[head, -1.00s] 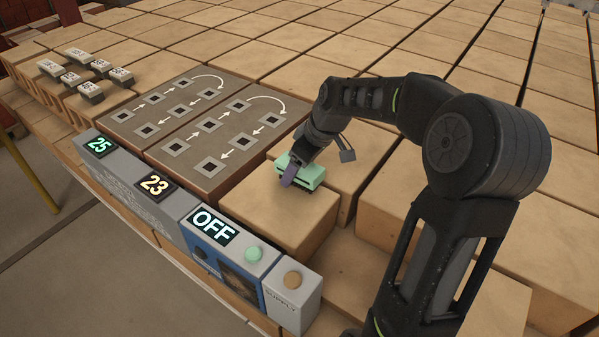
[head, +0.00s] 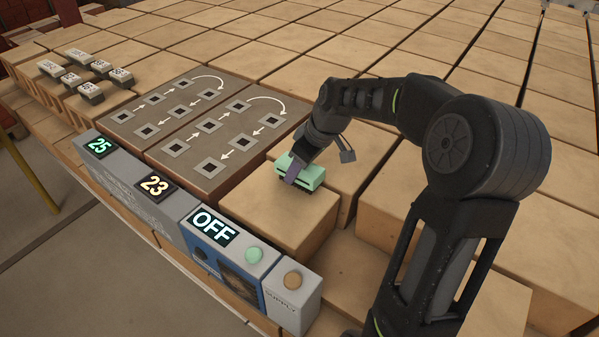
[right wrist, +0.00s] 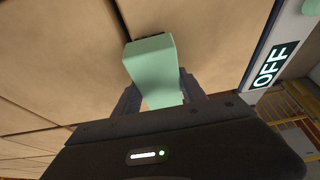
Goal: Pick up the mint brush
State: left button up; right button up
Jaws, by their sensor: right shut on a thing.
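The mint brush (head: 312,177) is a pale green block with dark bristles under it. It is at the top of a tan brick (head: 280,215), near that brick's back edge; I cannot tell whether the bristles touch the brick. My right gripper (head: 294,172) is shut on the brush from above, with a purple-grey finger along its near side. In the right wrist view the brush (right wrist: 153,62) sits between the two fingers of the gripper (right wrist: 160,95). My left gripper is not in view.
A grey console (head: 173,212) with displays 25, 23 and OFF runs along the front edge. Two dark panels (head: 190,120) with square sockets and arrows lie left of the brush. Several small labelled blocks (head: 90,90) stand at the far left. Bricks fill the background.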

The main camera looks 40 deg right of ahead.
notch_tip(320, 180, up, 11)
jog(key=shift+f, duration=0.2)
dwell(0.4)
dwell(0.4)
jog(key=o, duration=0.9)
jog(key=shift+c, duration=0.2)
jog(key=c, duration=0.6)
jog(key=shift+o, duration=0.2)
jog(key=shift+f, duration=0.1)
